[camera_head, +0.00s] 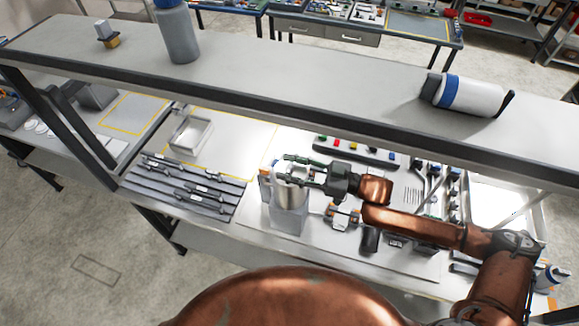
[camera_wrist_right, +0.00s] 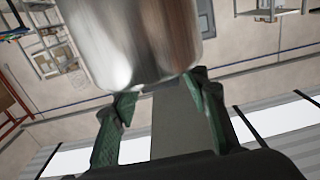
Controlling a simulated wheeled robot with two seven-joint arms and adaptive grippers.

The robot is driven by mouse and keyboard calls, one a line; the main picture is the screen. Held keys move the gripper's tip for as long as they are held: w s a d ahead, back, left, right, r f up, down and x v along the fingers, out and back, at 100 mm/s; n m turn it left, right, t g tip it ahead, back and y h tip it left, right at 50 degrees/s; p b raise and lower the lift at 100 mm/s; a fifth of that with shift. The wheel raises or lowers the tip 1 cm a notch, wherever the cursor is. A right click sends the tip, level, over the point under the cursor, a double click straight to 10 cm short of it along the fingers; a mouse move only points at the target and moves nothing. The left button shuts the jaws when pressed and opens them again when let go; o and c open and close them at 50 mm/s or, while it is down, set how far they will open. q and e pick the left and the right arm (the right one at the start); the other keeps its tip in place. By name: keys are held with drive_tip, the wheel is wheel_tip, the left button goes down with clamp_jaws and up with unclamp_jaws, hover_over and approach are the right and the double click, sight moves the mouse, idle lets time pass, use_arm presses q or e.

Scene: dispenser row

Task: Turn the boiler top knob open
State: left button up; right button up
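A shiny metal cylinder (camera_head: 288,190), which seems to be the boiler, stands on a grey box-like base (camera_head: 289,219) near the front of the workbench. It fills the top of the right wrist view (camera_wrist_right: 135,35). I cannot make out its top knob; my gripper covers part of the top. My right gripper (camera_head: 292,168) reaches in from the right, its fingers over the upper part of the cylinder. In the right wrist view its two green fingers (camera_wrist_right: 162,118) are well apart, close to the cylinder's edge, with nothing visibly clamped. My left gripper is not in view.
A long raised shelf (camera_head: 290,75) crosses above the bench and carries a grey bottle (camera_head: 178,35) and a lying white bottle (camera_head: 470,95). A grey tool tray (camera_head: 185,190) lies left of the boiler. Several tools lie to the right, around my arm.

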drive_tip(key=shift+o, duration=0.5)
drive_tip(key=shift+d, duration=0.1)
drive_tip(key=v, duration=1.2)
drive_tip(key=shift+s, duration=0.1)
